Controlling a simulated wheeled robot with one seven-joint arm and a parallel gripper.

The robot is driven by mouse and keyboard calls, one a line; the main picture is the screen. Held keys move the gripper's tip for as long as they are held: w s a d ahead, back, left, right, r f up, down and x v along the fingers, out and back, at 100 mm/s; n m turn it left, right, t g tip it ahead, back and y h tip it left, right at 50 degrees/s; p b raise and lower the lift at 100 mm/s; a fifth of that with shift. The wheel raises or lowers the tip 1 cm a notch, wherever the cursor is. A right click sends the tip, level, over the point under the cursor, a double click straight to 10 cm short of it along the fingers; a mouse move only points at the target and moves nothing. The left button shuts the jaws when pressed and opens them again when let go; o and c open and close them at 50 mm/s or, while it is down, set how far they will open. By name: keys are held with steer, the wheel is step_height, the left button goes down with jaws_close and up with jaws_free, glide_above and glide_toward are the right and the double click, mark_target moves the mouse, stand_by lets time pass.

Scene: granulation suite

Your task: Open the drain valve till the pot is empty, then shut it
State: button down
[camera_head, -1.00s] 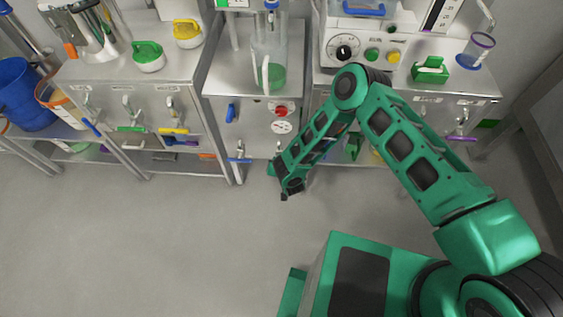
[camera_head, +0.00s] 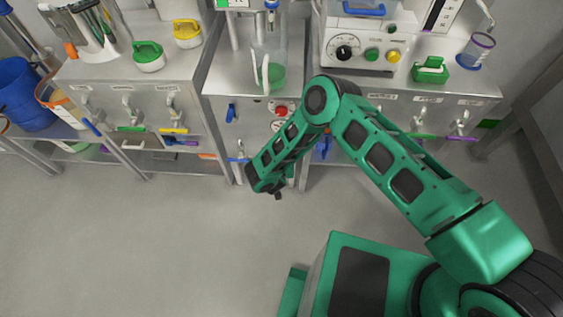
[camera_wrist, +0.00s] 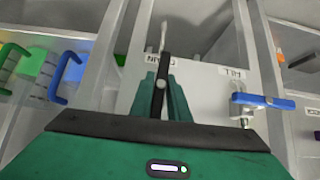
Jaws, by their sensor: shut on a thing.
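In the wrist view my gripper (camera_wrist: 163,98) has its green fingers closed around a dark upright lever (camera_wrist: 162,75) with a round pin on it. A thin metal rod stands behind the lever, in front of a pale panel with labels. In the head view my wrist reaches low at the front of the middle cabinet, and the fingers and lever are hidden. A clear vessel (camera_head: 272,76) with green contents stands on the middle cabinet. I cannot tell its exact level or whether it is the pot being drained.
A blue-handled valve (camera_wrist: 262,102) is right of my gripper in the wrist view. A blue bent handle (camera_wrist: 66,75) is at the left. In the head view, a red knob (camera_head: 281,110) is on the cabinet front. Open floor (camera_head: 130,240) lies in front of the benches.

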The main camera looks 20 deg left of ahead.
steer(key=shift+s+d+f, duration=0.15)
steer(key=shift+f, duration=0.05)
steer(key=c, duration=1.8)
jaws_free()
steer(key=shift+o, duration=0.2)
steer(key=shift+r, duration=0.1)
steer(key=v, duration=1)
steer(key=shift+r, duration=0.25)
steer(key=shift+s, duration=0.2)
